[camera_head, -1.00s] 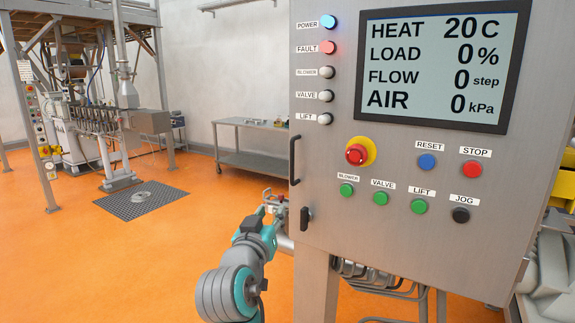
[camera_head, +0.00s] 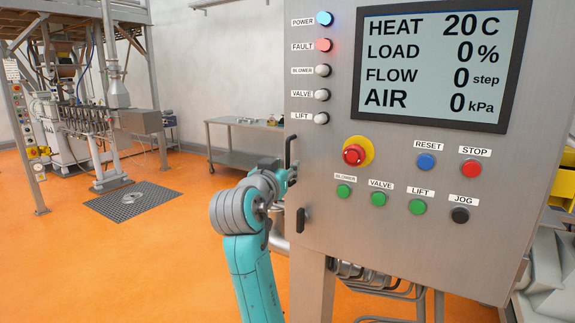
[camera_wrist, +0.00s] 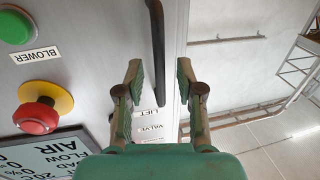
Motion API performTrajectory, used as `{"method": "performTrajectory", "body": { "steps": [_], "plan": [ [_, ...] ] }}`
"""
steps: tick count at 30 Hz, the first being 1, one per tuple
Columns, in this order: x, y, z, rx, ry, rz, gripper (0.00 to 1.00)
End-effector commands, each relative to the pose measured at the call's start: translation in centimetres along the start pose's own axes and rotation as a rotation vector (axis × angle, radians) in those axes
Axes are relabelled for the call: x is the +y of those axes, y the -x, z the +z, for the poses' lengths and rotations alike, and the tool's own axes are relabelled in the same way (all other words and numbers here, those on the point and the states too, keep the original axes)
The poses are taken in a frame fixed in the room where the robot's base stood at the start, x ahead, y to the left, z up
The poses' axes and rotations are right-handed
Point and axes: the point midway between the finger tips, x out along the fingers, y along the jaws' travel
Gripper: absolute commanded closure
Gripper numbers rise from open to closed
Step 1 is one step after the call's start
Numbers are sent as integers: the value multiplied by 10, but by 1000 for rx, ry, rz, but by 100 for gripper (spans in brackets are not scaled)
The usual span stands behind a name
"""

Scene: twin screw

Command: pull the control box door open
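The control box door (camera_head: 400,240) is a grey metal panel with a screen, lamps and buttons; it looks flush with its box. Its black bar handle (camera_head: 288,150) stands along the door's left edge. In the wrist view, the handle (camera_wrist: 157,45) runs between the two fingers of my open gripper (camera_wrist: 161,75). Gaps show on both sides of the bar, so the fingers are not closed on it.
A red emergency knob (camera_head: 354,155) and green buttons stick out from the door near the handle. A metal table (camera_head: 235,162) stands against the back wall. The orange floor (camera_head: 120,260) left of the box is clear. Pipes (camera_head: 365,275) run under the box.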

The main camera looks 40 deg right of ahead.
Motion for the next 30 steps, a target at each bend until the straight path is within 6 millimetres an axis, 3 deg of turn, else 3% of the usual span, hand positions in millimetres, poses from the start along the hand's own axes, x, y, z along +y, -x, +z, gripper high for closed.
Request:
{"method": "performTrajectory", "body": {
  "steps": [6, 17, 21, 30],
  "plan": [
    [0, -21, 0, 0, -1, 0, 63],
    [0, -24, 0, 1, -1, -1, 63],
    [0, -24, 0, 1, -1, -1, 98],
    [-1, -24, 0, 1, 0, -2, 100]
  ]
}}
